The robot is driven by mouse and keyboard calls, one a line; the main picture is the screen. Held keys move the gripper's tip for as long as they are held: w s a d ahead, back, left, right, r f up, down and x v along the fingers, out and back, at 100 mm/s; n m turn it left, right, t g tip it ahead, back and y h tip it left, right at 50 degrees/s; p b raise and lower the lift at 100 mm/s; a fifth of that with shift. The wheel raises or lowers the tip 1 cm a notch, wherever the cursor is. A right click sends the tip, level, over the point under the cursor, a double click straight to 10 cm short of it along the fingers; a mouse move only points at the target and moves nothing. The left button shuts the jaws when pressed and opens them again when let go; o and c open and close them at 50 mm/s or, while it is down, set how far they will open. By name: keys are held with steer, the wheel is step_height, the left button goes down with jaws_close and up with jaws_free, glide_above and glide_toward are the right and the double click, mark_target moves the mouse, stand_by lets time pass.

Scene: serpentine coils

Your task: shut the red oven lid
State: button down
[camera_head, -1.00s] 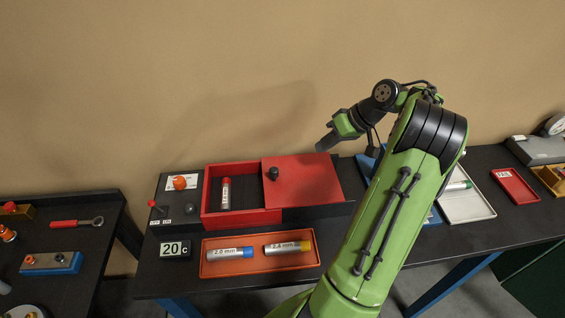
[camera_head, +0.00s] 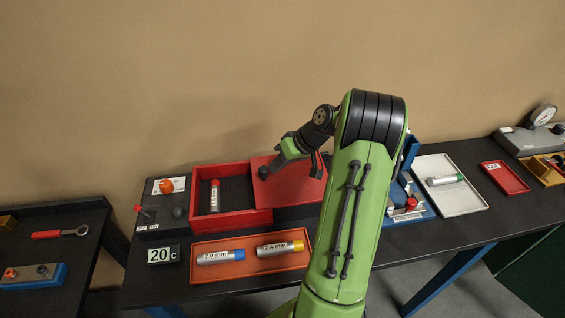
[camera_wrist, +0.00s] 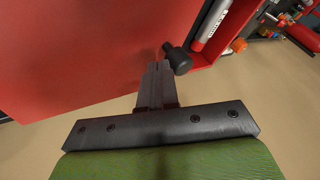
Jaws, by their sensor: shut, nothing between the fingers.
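My gripper (camera_wrist: 157,72) is shut and empty. Its fingertips are just beside the knob, over the lid; whether they touch it I cannot tell.
An orange tray (camera_head: 205,276) with two labelled tubes lies in front of the oven. A control panel with an orange knob (camera_head: 166,186) and a red-tipped lever (camera_head: 140,210) stands at its left. A blue fixture (camera_head: 412,205) and a white tray (camera_head: 470,204) are at the right.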

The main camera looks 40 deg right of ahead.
steer(key=w+a, duration=0.3)
steer(key=a, duration=0.2)
steer(key=w+a+b, duration=0.1)
steer(key=w+a, duration=0.2)
steer(key=a, duration=0.2)
steer(key=w+a+b, duration=0.1)
steer(key=w+a, duration=0.3)
steer(key=a, duration=0.1)
steer(key=shift+w, duration=0.1)
steer(key=shift+a+r, duration=0.1)
steer(key=p+v, duration=0.2)
steer(key=v, duration=1.4)
steer(key=shift+d, duration=0.2)
